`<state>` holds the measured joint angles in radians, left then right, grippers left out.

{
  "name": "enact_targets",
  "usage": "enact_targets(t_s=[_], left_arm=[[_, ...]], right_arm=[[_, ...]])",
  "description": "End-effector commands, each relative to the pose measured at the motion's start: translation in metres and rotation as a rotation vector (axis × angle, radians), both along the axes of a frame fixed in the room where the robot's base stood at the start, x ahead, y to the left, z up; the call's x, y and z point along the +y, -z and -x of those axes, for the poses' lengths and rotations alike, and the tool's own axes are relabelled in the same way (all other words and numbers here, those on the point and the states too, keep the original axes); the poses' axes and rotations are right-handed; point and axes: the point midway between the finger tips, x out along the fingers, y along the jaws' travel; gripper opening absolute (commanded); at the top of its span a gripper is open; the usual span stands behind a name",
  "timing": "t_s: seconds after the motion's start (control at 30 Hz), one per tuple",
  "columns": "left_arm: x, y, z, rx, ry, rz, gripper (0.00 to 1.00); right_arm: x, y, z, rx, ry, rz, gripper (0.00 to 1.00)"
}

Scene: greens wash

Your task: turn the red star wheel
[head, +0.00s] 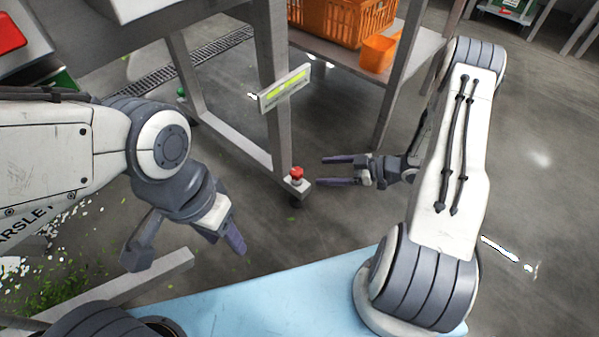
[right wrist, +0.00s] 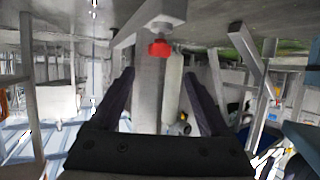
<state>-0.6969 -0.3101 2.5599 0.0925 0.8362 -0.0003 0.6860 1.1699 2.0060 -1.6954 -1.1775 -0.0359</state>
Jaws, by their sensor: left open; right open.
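The red star wheel (head: 297,172) sits on a small grey bracket at the foot of the grey steel frame in the head view. In the right wrist view the red star wheel (right wrist: 160,49) shows near the top middle, below a grey bar end. My right gripper (head: 322,171) is open, its fingers pointing left at the wheel with a small gap. In the right wrist view the fingers of my right gripper (right wrist: 161,80) are spread, with nothing between them. My left gripper (head: 190,248) is open and empty, pointing down at the lower left, apart from the wheel.
An orange crate (head: 345,20) and a small orange bin (head: 378,53) stand on the grey shelf above. A sign plate (head: 284,89) is on the frame's leg. A light blue surface (head: 270,300) lies at the front. Green scraps (head: 60,285) litter the floor at left.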

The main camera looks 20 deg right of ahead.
Motion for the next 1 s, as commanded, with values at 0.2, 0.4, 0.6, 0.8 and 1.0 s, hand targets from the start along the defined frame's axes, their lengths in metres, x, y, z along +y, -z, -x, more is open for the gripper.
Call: enact_targets(t_s=[0.2,0.4,0.6,0.8,1.0], left_arm=[[0.0,0.034,0.0,0.0,0.0,0.0,0.5],[0.0,0.053,0.0,0.0,0.0,0.0,0.5],[0.0,0.06,0.0,0.0,0.0,0.0,0.5],[0.0,0.059,0.0,0.0,0.0,0.0,0.5],[0.0,0.059,0.0,0.0,0.0,0.0,0.5]], right_arm=[[0.033,0.023,-0.019,-0.001,-0.003,0.003,0.8],[0.059,0.033,-0.035,0.0,-0.003,0.004,0.8],[0.071,0.035,-0.043,0.001,0.0,0.003,0.8],[0.072,0.034,-0.044,0.001,0.0,0.004,0.8],[0.072,0.034,-0.044,0.001,0.0,0.004,0.34]])
